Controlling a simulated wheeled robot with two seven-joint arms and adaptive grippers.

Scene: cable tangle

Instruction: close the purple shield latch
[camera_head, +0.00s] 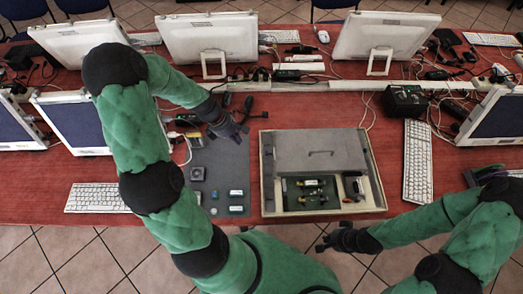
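A light wooden box (378,190) stands on the red table, with a grey panel (310,153) with a handle over its back part. I cannot make out a purple latch at this size. My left gripper (240,129) hangs above the grey mat, left of the box. My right gripper (319,243) is in front of the table's front edge, below the box. Both look empty; their finger gaps are unclear.
The grey mat (228,170) holds a few small blue and grey parts. Keyboards (417,160) lie to both sides, and monitors (210,38) stand along the back. Loose cables run behind the box.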

